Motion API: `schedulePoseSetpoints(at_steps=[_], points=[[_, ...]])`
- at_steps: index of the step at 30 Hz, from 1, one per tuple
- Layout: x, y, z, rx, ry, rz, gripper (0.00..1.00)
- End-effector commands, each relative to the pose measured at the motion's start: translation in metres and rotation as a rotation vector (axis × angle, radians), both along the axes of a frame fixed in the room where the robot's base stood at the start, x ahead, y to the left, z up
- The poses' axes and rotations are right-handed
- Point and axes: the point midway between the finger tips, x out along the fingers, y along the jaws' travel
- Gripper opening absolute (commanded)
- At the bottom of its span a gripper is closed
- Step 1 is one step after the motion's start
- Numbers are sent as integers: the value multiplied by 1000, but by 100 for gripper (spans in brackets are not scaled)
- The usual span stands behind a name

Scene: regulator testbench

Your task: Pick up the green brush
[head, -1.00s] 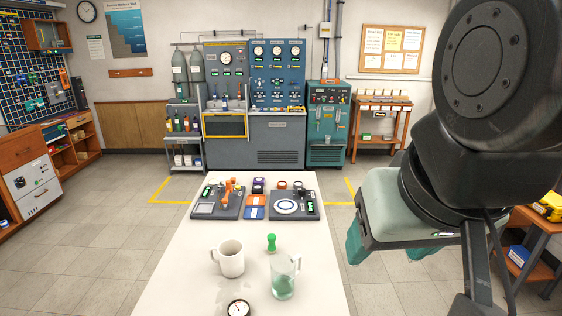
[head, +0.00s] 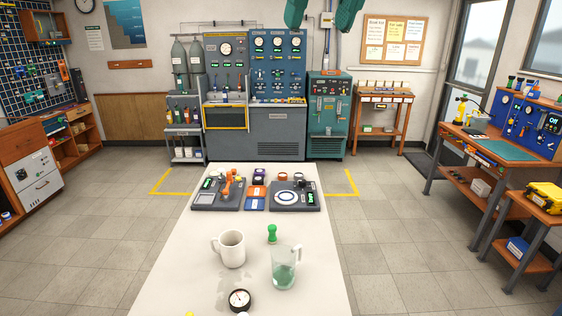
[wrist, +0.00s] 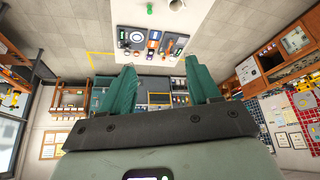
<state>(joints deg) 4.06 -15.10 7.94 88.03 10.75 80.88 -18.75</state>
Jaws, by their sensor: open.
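The green brush (head: 272,233) stands upright on the white table, with a rounded knob on top and a wider base. It is behind the clear glass jug and to the right of the white mug. In the wrist view the green brush (wrist: 150,9) is small, at the top edge. My gripper (head: 320,28) shows only by its teal fingertips at the top of the head view, high above the table and well apart from the brush. In the wrist view my gripper (wrist: 160,67) is open, with nothing between its fingers.
The white mug (head: 231,250), clear jug (head: 285,268) and round gauge (head: 240,300) stand near the brush on the table (head: 180,270). Two dark instrument trays (head: 203,204) (head: 308,207) lie at its far end. The table's right front is clear.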

Motion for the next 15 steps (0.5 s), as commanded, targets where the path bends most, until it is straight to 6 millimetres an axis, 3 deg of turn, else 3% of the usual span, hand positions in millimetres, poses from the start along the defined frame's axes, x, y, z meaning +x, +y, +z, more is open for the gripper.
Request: schedulePoseSetpoints(at_steps=[1, 9, 15], points=[[29, 9, 0, 16, 6, 65, 61], [161, 45, -5, 180, -74, 445, 61], [232, 40, -15, 326, -203, 629, 61]])
